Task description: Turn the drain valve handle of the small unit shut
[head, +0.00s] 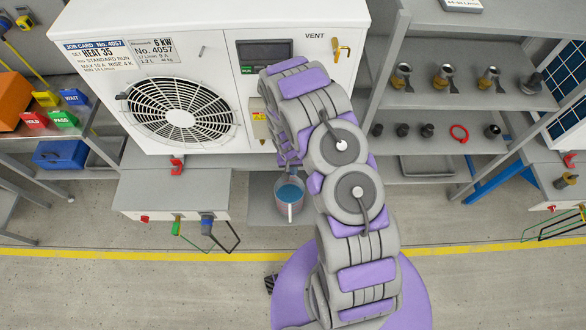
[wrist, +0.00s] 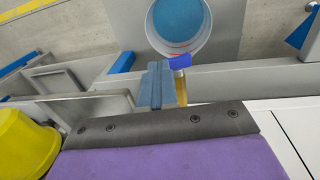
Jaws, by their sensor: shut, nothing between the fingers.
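The white unit (head: 218,60) with a round fan grille stands behind my arm. In the wrist view, a blue handle (wrist: 180,62) sits on a brass valve (wrist: 182,92), partly behind my gripper. I take it for the drain valve; my arm hides it in the head view. My gripper (wrist: 159,80) is shut and empty, just left of the handle in the wrist view. Whether it touches the handle I cannot tell. Below the unit stands a bucket (head: 290,203) with blue liquid, which also shows in the wrist view (wrist: 205,50).
A bench cabinet (head: 170,198) stands left of the bucket. A grey shelf (head: 465,100) with brass fittings and dark parts stands to the right. A yellow round thing (wrist: 28,145) is at the wrist view's left.

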